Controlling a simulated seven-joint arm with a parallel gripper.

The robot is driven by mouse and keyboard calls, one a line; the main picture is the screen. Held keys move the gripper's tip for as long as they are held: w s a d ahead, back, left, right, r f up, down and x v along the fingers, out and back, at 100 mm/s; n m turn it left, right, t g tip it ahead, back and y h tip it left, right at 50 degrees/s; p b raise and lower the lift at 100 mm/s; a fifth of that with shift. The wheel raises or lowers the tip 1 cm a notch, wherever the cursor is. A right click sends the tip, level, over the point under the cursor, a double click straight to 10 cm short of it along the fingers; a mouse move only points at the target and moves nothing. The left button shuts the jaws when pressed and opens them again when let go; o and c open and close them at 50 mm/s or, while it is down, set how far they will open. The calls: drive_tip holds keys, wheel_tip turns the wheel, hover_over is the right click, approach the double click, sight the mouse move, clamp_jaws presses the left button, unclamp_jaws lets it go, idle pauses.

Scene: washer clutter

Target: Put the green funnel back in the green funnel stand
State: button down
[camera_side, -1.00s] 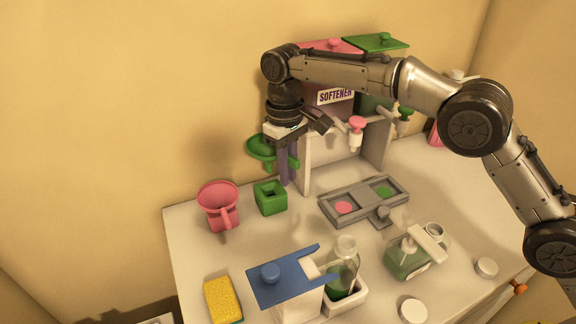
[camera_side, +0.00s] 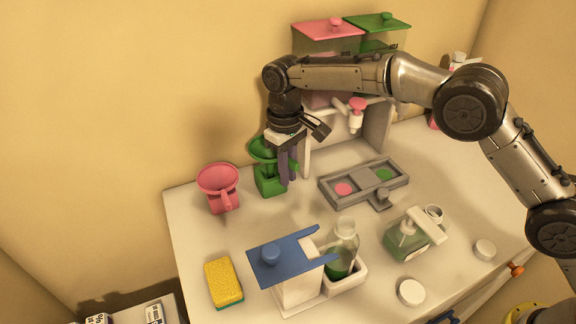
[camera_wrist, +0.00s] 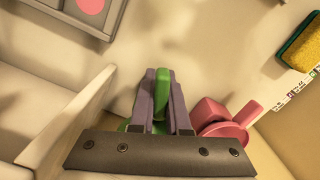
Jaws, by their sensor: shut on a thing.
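The green funnel (camera_side: 261,152) is upright in my gripper (camera_side: 288,176), just left of the fingers in the side view. My gripper points down and is shut on the funnel's green handle, which shows between the fingers in the wrist view (camera_wrist: 161,92). The green funnel stand (camera_side: 268,187), a small square block, is on the worktop directly below the funnel. The funnel's lower part overlaps the top of the stand in the side view. I cannot tell whether the spout is inside the stand's hole. In the wrist view the gripper mount hides most of the bowl and the stand.
A pink funnel (camera_side: 219,187) stands close left of the green stand, also in the wrist view (camera_wrist: 222,120). The grey dispenser rack (camera_side: 376,132) and grey tray (camera_side: 330,196) are to the right. A yellow sponge (camera_side: 223,280) and a blue-topped holder (camera_side: 290,257) are in front.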

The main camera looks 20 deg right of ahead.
drive_tip(key=shift+f, duration=1.75)
drive_tip(key=shift+c, duration=2.1)
unclamp_jaws()
drive_tip(key=shift+r, duration=3.4)
